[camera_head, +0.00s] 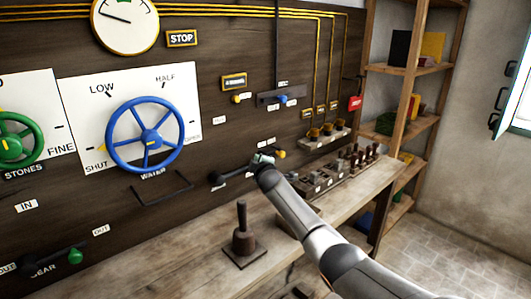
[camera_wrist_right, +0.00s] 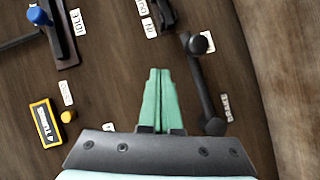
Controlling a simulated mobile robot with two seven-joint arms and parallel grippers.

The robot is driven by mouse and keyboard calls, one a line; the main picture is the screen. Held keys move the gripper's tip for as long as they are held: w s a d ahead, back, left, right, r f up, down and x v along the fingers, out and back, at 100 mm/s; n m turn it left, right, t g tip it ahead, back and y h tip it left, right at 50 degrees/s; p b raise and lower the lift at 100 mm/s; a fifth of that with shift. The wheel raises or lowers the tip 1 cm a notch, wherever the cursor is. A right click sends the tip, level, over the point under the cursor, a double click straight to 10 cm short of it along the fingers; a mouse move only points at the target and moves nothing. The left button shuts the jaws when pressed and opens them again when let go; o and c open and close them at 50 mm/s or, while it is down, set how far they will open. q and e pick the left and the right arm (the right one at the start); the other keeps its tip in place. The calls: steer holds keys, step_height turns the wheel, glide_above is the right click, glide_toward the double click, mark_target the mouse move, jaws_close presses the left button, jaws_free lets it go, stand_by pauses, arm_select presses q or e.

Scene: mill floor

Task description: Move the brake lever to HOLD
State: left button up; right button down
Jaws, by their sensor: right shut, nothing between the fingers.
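A dark lever (camera_head: 232,176) lies nearly level, tilted slightly, on the wooden panel right of the blue wheel. It also shows in the right wrist view (camera_wrist_right: 206,84), with a rounded dark end at each end of the bar. I take it for the brake lever; the small white labels beside it are too blurred to read as HOLD. My right gripper (camera_head: 263,157) is at the lever's right end and hides part of it in the head view. In the wrist view its green fingers (camera_wrist_right: 157,98) are shut and empty, beside the bar with a visible gap. My left gripper is not in view.
A blue wheel (camera_head: 145,136) and a U-shaped dark bar (camera_head: 162,190) are to the left. A yellow-tipped handle (camera_head: 280,153) is close right of my gripper. An upright wooden-looking lever (camera_head: 242,230) stands on the bench (camera_head: 185,254). Small dark-handled items (camera_head: 362,157) stand farther right.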

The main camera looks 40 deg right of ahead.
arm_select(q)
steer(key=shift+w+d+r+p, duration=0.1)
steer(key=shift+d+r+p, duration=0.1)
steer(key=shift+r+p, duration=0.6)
arm_select(e)
steer(key=s+a+r, duration=0.1)
steer(key=s+r, duration=0.2)
steer(key=s, duration=0.4)
steer(key=shift+s+r, duration=0.25)
steer(key=shift+r, duration=0.15)
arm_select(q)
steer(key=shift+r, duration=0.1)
